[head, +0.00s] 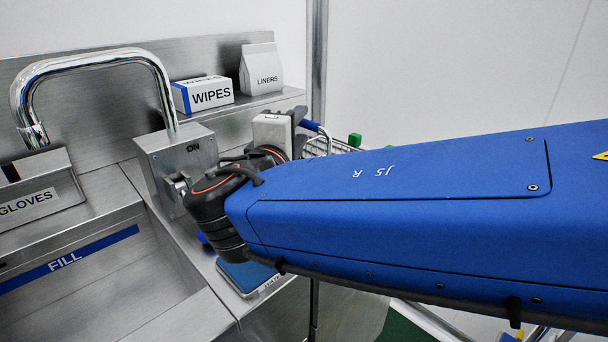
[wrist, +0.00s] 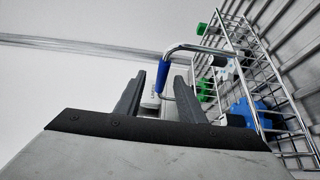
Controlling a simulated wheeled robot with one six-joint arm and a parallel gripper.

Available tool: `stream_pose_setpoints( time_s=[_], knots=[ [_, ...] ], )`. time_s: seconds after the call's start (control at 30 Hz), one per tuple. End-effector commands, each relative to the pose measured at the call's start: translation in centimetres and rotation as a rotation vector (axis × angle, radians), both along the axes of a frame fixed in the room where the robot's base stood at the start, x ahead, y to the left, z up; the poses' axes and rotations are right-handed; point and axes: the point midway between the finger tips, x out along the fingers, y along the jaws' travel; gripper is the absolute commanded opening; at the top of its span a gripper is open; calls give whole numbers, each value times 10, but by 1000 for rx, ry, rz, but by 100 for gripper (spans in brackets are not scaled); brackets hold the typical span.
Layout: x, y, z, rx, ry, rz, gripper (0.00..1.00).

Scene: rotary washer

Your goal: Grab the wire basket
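The wire basket (wrist: 262,75) is at the right of the wrist view, a silver grid holding blue and green parts. Its bent handle carries a blue grip (wrist: 162,76). My gripper (wrist: 159,82) is open, with its two dark fingers apart. In the wrist view the blue grip appears between the fingertips; I see no finger shut on it, and I cannot tell its depth. In the head view, the basket (head: 342,146) shows only partly behind my blue arm, with its blue grip (head: 309,125) beside my gripper, whose fingers are mostly hidden.
A wipes box (head: 211,95) and a liners bag (head: 261,70) stand on the steel shelf. A tap (head: 95,59) and an ON control box (head: 178,155) stand left of my wrist, close to it. A gloves box (head: 32,203) is at far left. A metal post (head: 318,60) rises behind.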

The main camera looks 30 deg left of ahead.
Motion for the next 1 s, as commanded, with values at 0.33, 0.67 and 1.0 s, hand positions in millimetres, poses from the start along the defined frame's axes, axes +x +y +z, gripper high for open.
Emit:
stream_pose_setpoints(
  time_s=[0.33, 0.67, 1.0],
  knots=[
    [38, 11, -3, 0, 0, -2, 36],
    [38, 11, -3, 0, 1, -1, 2],
    [38, 11, -3, 0, 1, -1, 0]
  ],
)
